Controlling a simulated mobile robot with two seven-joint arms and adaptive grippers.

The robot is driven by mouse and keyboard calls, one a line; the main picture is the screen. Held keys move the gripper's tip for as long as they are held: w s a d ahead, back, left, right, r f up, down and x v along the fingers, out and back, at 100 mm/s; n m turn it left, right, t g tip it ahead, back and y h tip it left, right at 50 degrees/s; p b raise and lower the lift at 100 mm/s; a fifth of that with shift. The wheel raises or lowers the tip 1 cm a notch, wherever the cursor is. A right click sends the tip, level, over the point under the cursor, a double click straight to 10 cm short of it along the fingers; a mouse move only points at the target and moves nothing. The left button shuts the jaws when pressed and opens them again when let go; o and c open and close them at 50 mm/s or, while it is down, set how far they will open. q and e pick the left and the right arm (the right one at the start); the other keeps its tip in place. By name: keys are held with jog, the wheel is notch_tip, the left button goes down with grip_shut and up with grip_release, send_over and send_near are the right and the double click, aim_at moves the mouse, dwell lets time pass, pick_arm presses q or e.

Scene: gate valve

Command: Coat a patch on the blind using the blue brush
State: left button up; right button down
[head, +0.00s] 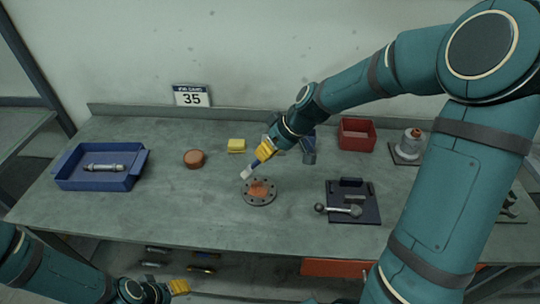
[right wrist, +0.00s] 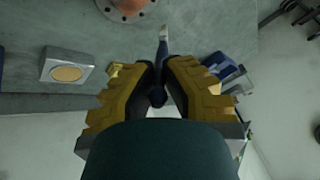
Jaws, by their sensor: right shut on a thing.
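The blind (head: 247,198) is a round grey flange lying flat on the bench, with bolt holes around its rim and an orange-brown patch in its middle. My right gripper (head: 264,153) is shut on the blue brush (head: 253,165), behind the blind and above the bench. The brush tilts down with its pale tip just behind the blind's far edge; I cannot tell whether it touches. In the right wrist view the brush (right wrist: 163,46) points away between the yellow fingers, and part of the blind (right wrist: 127,12) shows. My left gripper (head: 180,287) is low, in front of the bench; its jaws are unclear.
A blue tray (head: 70,180) with a metal cylinder stands at the left. A brown round piece (head: 194,158) and a yellow block (head: 236,145) lie behind the blind. A dark mat (head: 370,214) with metal parts lies right. A red bin (head: 357,134) stands at the back.

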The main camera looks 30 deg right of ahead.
jog(key=shift+s+r+p, duration=0.1)
jog(key=shift+r+p, duration=0.65)
jog(key=shift+r, duration=0.65)
pick_arm(q)
jog(key=shift+s+d+r, duration=0.1)
jog(key=shift+d+r, duration=0.1)
jog(key=shift+r, duration=0.8)
